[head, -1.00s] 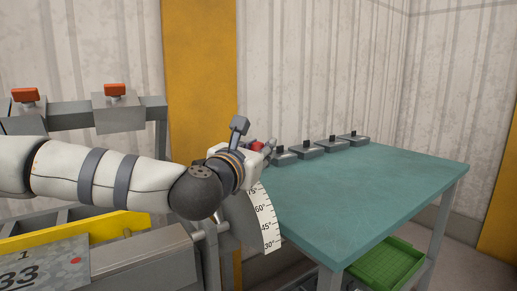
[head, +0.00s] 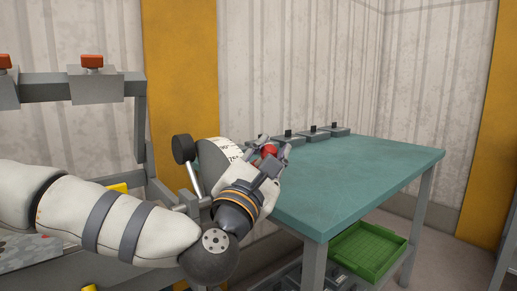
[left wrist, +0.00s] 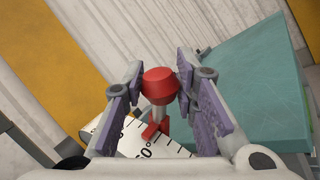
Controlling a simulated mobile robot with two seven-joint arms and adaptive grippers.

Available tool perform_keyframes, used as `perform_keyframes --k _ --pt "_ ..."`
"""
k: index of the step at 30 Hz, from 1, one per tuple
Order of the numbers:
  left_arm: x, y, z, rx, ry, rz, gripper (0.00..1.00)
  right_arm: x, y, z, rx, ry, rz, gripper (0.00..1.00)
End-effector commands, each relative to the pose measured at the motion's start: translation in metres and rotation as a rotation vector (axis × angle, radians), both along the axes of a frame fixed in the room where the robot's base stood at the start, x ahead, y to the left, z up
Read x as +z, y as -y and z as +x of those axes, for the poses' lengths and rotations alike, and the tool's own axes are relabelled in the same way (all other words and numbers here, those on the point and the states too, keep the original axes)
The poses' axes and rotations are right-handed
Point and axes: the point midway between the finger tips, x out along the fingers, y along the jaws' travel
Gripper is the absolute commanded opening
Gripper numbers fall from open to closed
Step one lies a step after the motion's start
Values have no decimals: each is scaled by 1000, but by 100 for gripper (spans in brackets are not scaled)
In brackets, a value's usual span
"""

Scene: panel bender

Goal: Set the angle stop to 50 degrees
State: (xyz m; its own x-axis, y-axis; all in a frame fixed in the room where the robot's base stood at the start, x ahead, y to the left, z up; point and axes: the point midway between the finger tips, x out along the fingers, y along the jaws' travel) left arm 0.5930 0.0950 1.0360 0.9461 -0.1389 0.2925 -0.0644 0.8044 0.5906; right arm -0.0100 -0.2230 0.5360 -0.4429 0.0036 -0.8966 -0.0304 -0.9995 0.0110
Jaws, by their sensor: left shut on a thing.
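In the head view the left gripper (head: 273,149) hides part of the scale (head: 229,151) and most of the red knob (head: 268,151). My right gripper is not in view.
A teal table (head: 350,180) stands to the right, with several small grey blocks (head: 313,133) along its back edge and a green crate (head: 368,251) below. A black round knob on a lever (head: 183,148) stands left of the scale. The machine frame (head: 140,130) is at left.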

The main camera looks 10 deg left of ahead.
Motion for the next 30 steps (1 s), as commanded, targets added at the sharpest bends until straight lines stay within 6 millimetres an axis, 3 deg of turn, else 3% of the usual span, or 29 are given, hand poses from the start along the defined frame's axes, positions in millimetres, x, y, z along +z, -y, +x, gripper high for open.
perform_keyframes --k 1,3,12,30 --pt "-12 4 -1 -1 13 26 0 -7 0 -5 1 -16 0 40" --pt "-18 8 -5 -1 42 61 0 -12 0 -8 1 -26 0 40" --pt "-33 18 -14 1 121 157 0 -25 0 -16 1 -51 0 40" --pt "-37 21 -16 2 143 186 0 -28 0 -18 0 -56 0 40"
